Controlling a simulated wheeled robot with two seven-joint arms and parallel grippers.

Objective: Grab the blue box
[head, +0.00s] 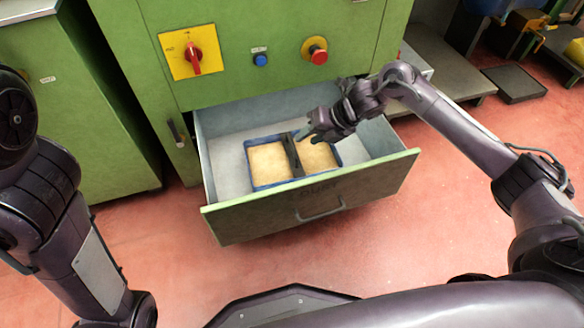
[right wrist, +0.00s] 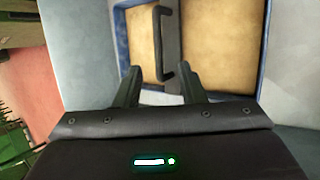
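The blue box (head: 251,165) sits inside the open drawer, with tan contents in two compartments split by a dark divider with a handle (head: 291,155). In the right wrist view the blue box (right wrist: 262,55) is close ahead, and its dark handle (right wrist: 158,45) runs toward the space between my fingers. My right gripper (head: 305,134) is over the box's right part, beside the handle. In the right wrist view its two fingers (right wrist: 160,86) stand apart, with a gap on both sides of the handle's near end. My left gripper is out of view; only its arm shows at the left.
The drawer (head: 390,167) is pulled out of a green cabinet (head: 225,65), its walls surrounding the box. Bare grey drawer floor lies left of the box. A red switch (head: 193,57), blue button (head: 260,60) and red button (head: 318,56) are on the cabinet front above.

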